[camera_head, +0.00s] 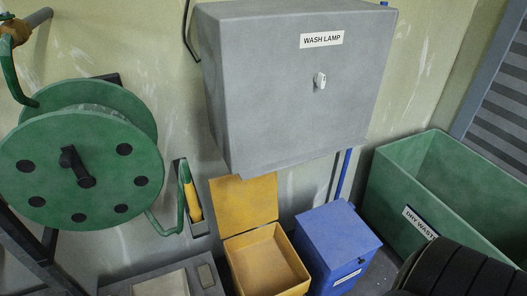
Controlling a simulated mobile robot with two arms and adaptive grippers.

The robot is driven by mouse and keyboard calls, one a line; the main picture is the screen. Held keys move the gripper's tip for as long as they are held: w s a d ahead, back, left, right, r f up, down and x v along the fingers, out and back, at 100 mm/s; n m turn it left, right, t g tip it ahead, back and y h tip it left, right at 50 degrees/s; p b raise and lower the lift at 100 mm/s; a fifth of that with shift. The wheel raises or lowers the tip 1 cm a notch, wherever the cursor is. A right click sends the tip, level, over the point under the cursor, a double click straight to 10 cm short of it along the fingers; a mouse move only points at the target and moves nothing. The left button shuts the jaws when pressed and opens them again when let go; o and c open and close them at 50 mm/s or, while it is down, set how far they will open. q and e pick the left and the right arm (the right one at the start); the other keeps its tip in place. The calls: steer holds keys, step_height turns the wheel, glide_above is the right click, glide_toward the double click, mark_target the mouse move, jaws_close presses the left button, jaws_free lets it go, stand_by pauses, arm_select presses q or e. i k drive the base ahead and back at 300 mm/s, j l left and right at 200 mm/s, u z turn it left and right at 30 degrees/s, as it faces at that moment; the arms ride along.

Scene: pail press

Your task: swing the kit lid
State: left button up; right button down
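No thing in view carries a readable kit label. A yellow box (235,263) stands low by the wall with its lid (246,203) swung up and back, and its inside looks empty. To its right is a blue box (331,259) with its lid (338,233) down and a small white label too small to read. I cannot tell from the picture which of the two is the kit. Neither of my grippers is in view.
A grey WASH LAMP cabinet (270,95) overhangs both boxes. A green hose reel (60,180) is at the left. A green DRY WASTE bin (400,190) stands at the right, with black ribbed round objects (455,270) in front. A grey tray (165,283) is at the bottom left.

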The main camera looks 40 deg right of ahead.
mark_target(239, 206)
steer(key=l, duration=1.4)
